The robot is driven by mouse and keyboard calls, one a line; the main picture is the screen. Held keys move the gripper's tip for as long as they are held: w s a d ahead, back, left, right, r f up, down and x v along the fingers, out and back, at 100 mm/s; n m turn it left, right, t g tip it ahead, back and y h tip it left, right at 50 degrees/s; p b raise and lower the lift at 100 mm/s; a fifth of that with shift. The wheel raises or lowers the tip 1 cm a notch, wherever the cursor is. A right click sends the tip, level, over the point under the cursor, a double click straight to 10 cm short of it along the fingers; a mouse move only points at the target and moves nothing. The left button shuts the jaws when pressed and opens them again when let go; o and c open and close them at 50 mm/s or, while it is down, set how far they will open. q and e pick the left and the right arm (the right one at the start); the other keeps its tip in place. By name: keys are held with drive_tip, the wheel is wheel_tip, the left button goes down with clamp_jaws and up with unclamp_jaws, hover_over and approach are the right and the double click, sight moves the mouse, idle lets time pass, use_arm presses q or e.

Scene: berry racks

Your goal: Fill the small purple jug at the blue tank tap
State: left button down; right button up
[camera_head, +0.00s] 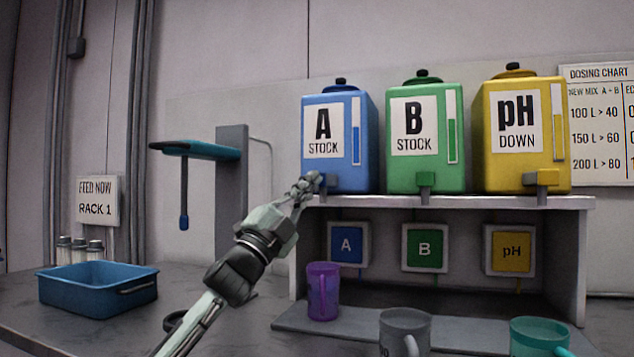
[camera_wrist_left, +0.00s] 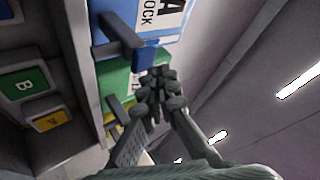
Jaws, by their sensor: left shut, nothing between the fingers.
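The small purple jug (camera_head: 322,291) stands upright on the grey mat below the blue tank (camera_head: 365,183), under the shelf edge. The blue tank is labelled A STOCK and sits at the left end of the shelf. Its tap is mostly hidden by my left gripper (camera_head: 311,182) in the head view. The blue tank (camera_wrist_left: 165,42) and its tap (camera_wrist_left: 126,42) show in the left wrist view. My left gripper (camera_wrist_left: 158,84) is shut and empty, its fingertips close to the tap. I cannot tell whether they touch it. My right gripper is not in view.
Green (camera_head: 423,159) and yellow (camera_head: 524,155) tanks stand right of the blue one on the shelf (camera_head: 470,203). A grey mug (camera_head: 404,326) and a teal mug (camera_head: 536,337) stand in front. A blue tray (camera_head: 97,290) sits at left beside a grey post (camera_head: 231,190).

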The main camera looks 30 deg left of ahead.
use_arm(q)
drive_tip(key=shift+s+d, duration=0.1)
drive_tip(key=shift+s, duration=0.2)
drive_tip(key=s, duration=0.2)
drive_tip(key=s+d+b, duration=0.1)
drive_tip(key=s, duration=0.1)
drive_tip(key=shift+s, duration=0.3)
idle(0.6)
